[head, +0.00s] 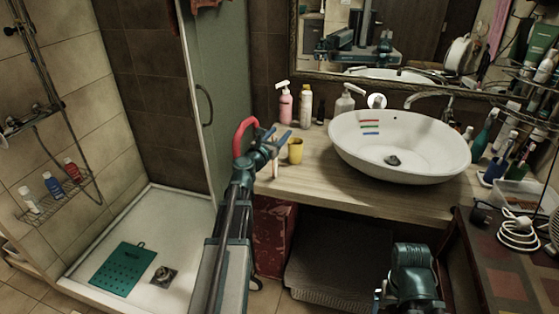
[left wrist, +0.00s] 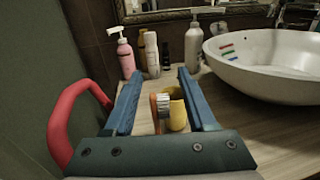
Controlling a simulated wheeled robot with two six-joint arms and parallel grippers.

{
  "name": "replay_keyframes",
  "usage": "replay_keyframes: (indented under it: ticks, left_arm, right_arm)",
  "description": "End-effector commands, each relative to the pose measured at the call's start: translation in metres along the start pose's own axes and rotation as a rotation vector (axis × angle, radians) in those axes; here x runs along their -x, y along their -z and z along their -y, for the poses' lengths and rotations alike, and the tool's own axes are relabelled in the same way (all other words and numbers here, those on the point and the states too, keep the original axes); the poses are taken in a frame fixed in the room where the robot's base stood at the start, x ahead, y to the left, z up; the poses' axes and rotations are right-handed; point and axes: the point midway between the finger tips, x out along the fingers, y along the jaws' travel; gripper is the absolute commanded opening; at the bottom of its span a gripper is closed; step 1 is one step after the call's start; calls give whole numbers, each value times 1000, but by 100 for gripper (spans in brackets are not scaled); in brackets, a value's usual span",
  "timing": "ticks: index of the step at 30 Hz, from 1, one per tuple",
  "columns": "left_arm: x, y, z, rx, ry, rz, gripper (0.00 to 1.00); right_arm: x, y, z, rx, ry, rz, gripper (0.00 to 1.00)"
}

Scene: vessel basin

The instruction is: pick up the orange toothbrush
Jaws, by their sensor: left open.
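The orange toothbrush (left wrist: 153,112) stands upright in the left wrist view, its pale bristles facing right. It is just left of a yellow cup (left wrist: 178,112) and overlaps its edge. I cannot tell what holds its lower end, which is hidden behind my gripper's base. My left gripper (left wrist: 158,72) is open, with one blue finger on each side of the toothbrush and cup. In the head view, my left gripper (head: 284,138) is over the counter's left end, beside the yellow cup (head: 295,151). My right arm shows at the bottom right; its jaws are unclear.
A white basin (head: 400,145) with coloured stripes stands on the wooden counter (head: 330,180). A pink pump bottle (head: 286,103) and other bottles stand behind the cup. The glass shower door (head: 222,80) is close on the left. A cluttered dark cabinet (head: 505,265) is at right.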

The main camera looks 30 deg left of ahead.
Motion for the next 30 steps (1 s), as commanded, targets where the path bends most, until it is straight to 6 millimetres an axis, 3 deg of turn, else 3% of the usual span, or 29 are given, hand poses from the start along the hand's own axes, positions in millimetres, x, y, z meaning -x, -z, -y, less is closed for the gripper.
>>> replay_keyframes:
  ticks: [5, 14, 30]
  left_arm:
    - [1, 0, 0, 0, 0, 0, 53]
    - [1, 0, 0, 0, 0, 0, 0]
    - [1, 0, 0, 0, 0, 0, 0]
  right_arm:
    - [0, 0, 0, 0, 0, 0, 100]
    - [0, 0, 0, 0, 0, 0, 100]
    - [0, 0, 0, 0, 0, 0, 100]
